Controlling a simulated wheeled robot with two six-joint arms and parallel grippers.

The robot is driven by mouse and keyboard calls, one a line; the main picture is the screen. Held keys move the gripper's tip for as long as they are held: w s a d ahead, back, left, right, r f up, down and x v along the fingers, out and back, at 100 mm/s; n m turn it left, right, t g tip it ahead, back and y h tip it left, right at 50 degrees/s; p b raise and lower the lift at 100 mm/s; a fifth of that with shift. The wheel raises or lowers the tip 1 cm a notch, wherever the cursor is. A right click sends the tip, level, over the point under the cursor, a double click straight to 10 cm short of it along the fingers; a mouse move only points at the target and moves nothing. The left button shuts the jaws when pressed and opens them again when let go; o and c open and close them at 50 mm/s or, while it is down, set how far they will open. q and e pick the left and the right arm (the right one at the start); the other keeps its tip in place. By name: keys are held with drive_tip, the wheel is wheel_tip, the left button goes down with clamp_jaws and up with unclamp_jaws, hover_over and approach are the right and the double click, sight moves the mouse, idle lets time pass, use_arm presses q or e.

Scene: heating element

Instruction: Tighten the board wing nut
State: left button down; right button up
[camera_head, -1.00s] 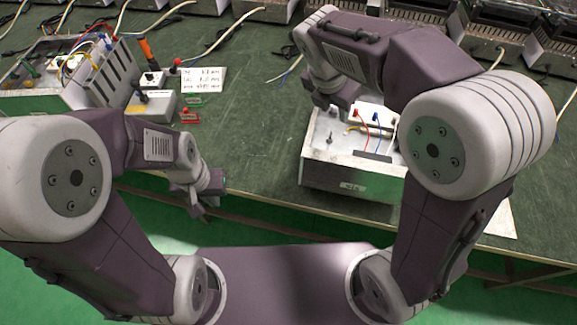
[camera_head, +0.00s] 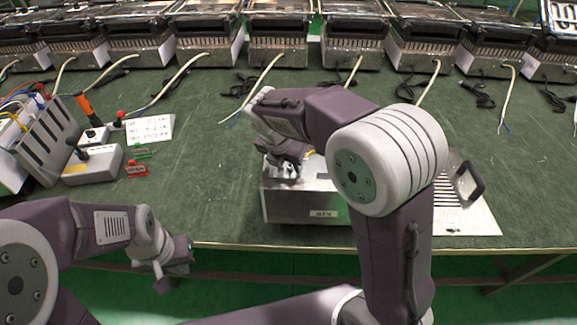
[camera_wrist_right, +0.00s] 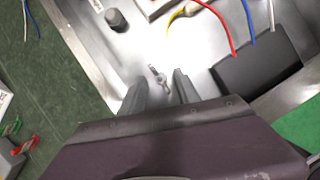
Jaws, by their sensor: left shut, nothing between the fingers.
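The board wing nut (camera_wrist_right: 158,78) is a small metal piece standing on the bright metal floor of the open box in the right wrist view. My right gripper (camera_wrist_right: 158,88) is open, with its two dark fingers on either side of the wing nut's line and the nut near the fingertips. I cannot tell whether they touch. In the head view my right gripper (camera_head: 288,168) is over the left part of the metal box (camera_head: 295,205), and the nut is hidden there. My left gripper (camera_head: 172,277) is shut and empty, off the table's front edge.
In the right wrist view, a dark knob (camera_wrist_right: 116,20), a black block (camera_wrist_right: 258,70) and red, blue and yellow wires lie near the nut. Grey switch boxes (camera_head: 92,165) stand at left.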

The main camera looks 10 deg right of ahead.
clamp_jaws()
drive_tip(key=shift+r, duration=0.1)
